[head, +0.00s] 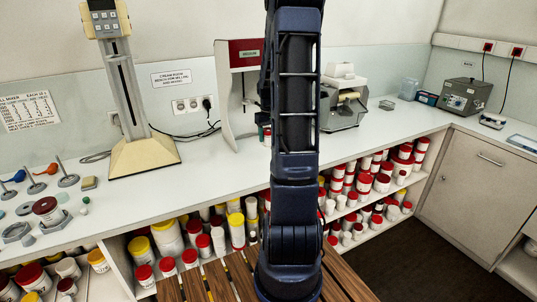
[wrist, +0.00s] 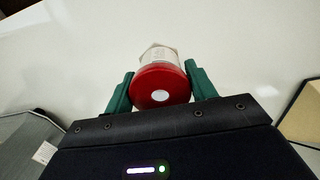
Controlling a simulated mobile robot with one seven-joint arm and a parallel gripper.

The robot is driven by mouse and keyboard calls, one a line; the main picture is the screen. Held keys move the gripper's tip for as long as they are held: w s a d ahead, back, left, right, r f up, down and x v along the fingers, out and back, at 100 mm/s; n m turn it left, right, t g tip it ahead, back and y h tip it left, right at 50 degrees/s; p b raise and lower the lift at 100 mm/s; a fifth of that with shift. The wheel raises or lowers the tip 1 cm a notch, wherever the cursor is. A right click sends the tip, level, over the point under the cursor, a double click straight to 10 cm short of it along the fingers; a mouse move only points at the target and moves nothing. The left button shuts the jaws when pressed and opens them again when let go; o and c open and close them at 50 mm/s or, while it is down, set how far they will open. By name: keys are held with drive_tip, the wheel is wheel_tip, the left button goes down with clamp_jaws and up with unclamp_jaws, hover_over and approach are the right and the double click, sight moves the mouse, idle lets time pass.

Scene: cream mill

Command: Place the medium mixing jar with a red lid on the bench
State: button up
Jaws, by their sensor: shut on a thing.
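A jar with a red lid (wrist: 150,83) is in the wrist view, its lid toward the camera and its pale body beyond. My gripper (wrist: 160,78) is shut on it, one green finger on each side. The white bench (head: 215,158) runs along the wall in the head view. Its pale surface seems to lie behind the jar in the wrist view (wrist: 75,60). I cannot tell whether the jar touches it. In the head view my arm hides most of the gripper and jar.
A tall stand with a cream base (head: 145,157) is on the bench at left, and a grey machine (head: 343,105) right of my arm. A red-topped white frame (head: 224,95) stands close left of the arm. Shelves below hold several jars (head: 236,230). Bench between stand and frame is mostly clear.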

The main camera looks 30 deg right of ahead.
drive_tip(key=shift+f, duration=4.65)
drive_tip(key=shift+f, duration=0.15)
drive_tip(key=o, duration=1)
